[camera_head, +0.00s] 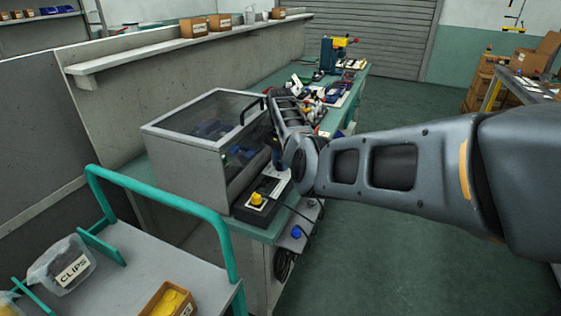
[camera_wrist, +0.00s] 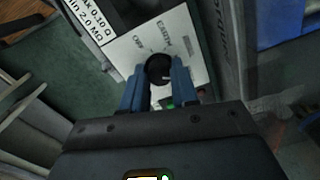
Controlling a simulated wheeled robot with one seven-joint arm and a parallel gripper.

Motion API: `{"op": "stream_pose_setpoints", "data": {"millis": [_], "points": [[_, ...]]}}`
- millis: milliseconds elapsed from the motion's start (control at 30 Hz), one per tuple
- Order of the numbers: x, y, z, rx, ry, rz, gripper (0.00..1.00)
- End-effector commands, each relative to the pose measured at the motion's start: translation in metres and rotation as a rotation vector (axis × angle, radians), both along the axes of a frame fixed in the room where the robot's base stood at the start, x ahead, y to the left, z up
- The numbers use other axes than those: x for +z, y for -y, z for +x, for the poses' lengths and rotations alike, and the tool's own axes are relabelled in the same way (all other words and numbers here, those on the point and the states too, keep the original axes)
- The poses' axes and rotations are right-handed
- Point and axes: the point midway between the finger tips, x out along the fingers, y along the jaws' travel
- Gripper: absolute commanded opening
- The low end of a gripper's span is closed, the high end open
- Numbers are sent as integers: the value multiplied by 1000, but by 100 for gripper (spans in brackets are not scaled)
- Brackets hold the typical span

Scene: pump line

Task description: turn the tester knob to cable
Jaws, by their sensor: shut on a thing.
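The tester's pale panel (camera_wrist: 198,66) shows close up in the wrist view, with printed words OFF and EARTH and a smaller blurred label to the right. Its round black knob (camera_wrist: 157,66) sits between the two blue fingers of my gripper (camera_wrist: 157,84), which is shut on it. A small light mark shows on the knob, but I cannot tell which word it points to. In the head view the black tester (camera_head: 264,190) lies on the bench beside the clear-lidded box. My gripper (camera_head: 278,158) reaches down over its far end, and the knob is hidden there.
The grey box with a clear lid (camera_head: 183,152) stands left of my gripper. A yellow part (camera_head: 257,199) and a black cable are at the tester's near end. A teal-railed cart (camera_head: 197,254) stands in front. Open floor lies right of the bench.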

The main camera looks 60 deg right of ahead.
Motion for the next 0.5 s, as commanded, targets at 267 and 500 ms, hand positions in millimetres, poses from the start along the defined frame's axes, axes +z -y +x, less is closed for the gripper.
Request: {"op": "stream_pose_setpoints", "data": {"millis": [267, 500], "points": [[0, -1, 0, -14, -1, 1, 0], [0, -1, 0, -13, -1, 1, 31]]}}
